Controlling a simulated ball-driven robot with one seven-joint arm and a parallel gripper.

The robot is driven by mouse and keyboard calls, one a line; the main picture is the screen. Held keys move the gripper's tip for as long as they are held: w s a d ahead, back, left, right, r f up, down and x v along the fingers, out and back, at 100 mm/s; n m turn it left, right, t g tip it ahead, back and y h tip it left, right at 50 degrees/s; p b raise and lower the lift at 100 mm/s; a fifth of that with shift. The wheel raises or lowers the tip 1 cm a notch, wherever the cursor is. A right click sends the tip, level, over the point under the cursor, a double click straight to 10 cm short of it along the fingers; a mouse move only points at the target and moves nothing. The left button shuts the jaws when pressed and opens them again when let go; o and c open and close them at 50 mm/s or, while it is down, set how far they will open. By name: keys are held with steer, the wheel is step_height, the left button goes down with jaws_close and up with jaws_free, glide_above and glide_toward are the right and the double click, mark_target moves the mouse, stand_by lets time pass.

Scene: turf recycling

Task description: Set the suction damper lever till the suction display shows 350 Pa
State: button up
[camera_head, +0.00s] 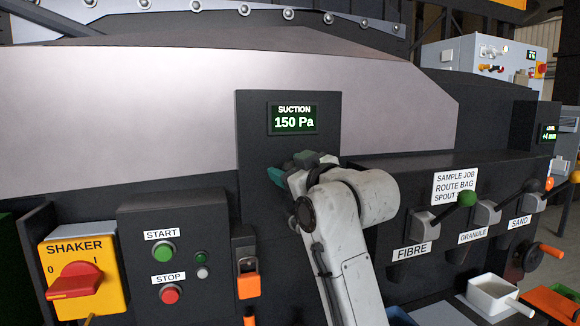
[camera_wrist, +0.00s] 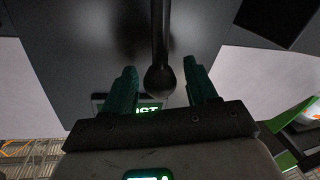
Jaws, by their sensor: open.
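The suction display (camera_head: 294,119) on the dark panel reads 150 Pa. In the wrist view, the suction display (camera_wrist: 148,107) is partly hidden behind my gripper. The suction damper lever (camera_wrist: 159,40) is a black rod ending in a round black knob (camera_wrist: 160,80). In the wrist view the knob lies between the two green fingers of my gripper (camera_wrist: 159,68), with gaps on both sides. My gripper (camera_head: 288,170) is open, in front of the panel just below the display in the head view. The lever is hidden there behind my gripper and arm.
At left are the SHAKER switch (camera_head: 76,281), green START button (camera_head: 163,251) and red STOP button (camera_head: 171,294). An orange latch (camera_head: 248,278) sits near my arm. At right are the FIBRE lever knob (camera_head: 467,198), other chute levers and a white tray (camera_head: 492,297).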

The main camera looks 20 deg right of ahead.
jaws_close()
stand_by(0.5)
